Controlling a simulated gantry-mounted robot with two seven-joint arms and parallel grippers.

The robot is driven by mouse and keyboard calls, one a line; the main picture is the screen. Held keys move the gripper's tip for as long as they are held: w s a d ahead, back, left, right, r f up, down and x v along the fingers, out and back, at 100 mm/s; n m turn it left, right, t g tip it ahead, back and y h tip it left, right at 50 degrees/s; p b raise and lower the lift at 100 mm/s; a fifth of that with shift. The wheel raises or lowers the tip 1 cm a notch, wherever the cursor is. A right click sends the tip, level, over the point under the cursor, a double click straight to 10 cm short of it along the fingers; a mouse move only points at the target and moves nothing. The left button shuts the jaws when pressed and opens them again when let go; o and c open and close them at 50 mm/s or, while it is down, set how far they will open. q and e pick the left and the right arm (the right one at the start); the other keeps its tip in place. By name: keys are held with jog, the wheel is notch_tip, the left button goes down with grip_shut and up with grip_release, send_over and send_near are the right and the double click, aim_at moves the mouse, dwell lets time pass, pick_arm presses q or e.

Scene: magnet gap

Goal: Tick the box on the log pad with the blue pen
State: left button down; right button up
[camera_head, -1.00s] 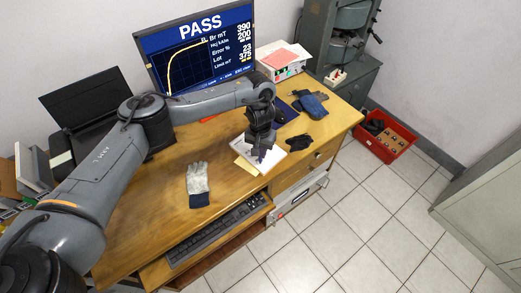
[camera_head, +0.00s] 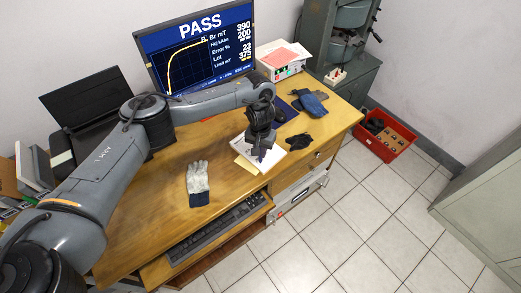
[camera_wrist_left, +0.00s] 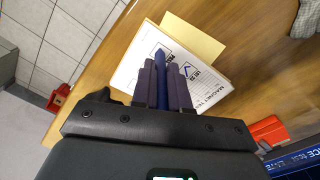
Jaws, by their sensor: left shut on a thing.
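The white log pad (camera_head: 274,158) lies on the wooden desk near its front edge, partly hidden under my left gripper (camera_head: 261,154). Whether the pen tip touches the paper cannot be told. My right gripper is not in view.
A yellow sheet (camera_head: 244,166) sticks out beside the pad. A grey glove (camera_head: 198,180) lies to the left, a black glove (camera_head: 299,141) and blue cloth items (camera_head: 312,104) to the right. A keyboard (camera_head: 215,232) sits below the desk edge. A monitor (camera_head: 200,48) stands behind.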

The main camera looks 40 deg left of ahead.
pick_arm(q)
jog(key=shift+w+a+p, duration=0.3)
jog(key=shift+w+p, duration=0.05)
jog(key=shift+p, duration=0.3)
dwell(0.9)
jog(key=shift+r, duration=0.15)
jog(key=shift+r+p, duration=2.85)
jog(key=shift+p, duration=0.7)
